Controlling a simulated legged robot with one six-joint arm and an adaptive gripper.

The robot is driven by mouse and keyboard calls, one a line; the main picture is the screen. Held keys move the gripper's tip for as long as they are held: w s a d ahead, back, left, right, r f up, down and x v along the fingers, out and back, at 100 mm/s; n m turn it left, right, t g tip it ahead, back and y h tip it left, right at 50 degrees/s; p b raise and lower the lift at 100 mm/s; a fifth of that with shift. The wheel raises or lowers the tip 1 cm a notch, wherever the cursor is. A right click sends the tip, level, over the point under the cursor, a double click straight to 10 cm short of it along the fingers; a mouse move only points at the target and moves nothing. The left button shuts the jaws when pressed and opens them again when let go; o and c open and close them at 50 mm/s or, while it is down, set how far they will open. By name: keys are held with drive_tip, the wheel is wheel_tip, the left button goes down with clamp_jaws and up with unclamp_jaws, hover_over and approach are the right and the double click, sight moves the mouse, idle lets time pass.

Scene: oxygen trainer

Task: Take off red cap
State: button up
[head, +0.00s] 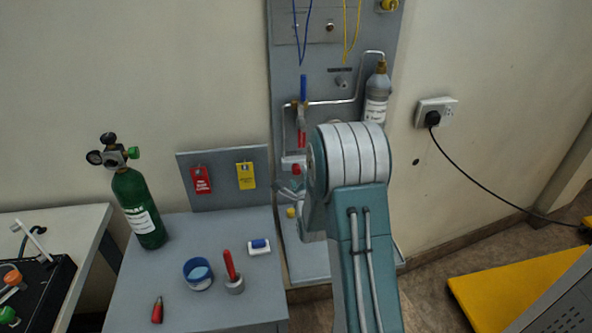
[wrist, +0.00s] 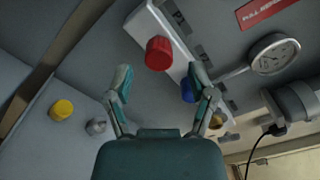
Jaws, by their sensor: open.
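The red cap (wrist: 158,53) shows in the wrist view at the upper middle, on the front of a white block (wrist: 150,22) fixed to the grey panel. In the head view the red cap (head: 297,169) shows just left of my arm. My gripper (wrist: 161,76) is open, with its fingers spread to the left and right below the cap in the picture. The cap appears beyond the fingertips, and nothing is between the fingers. In the head view my gripper is mostly hidden behind my arm.
A blue cap (wrist: 188,90) sits close by the right finger. A pressure gauge (wrist: 273,54) is at the right, and a yellow knob (wrist: 61,110) is at the lower left. A grey table (head: 205,285) bears a green cylinder (head: 138,208) and small items.

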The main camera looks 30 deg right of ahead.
drive_tip(key=m, duration=0.3)
drive_tip(key=shift+m, duration=0.3)
drive_tip(key=shift+m, duration=0.6)
drive_tip(key=shift+w, duration=0.15)
drive_tip(key=shift+x, duration=1.1)
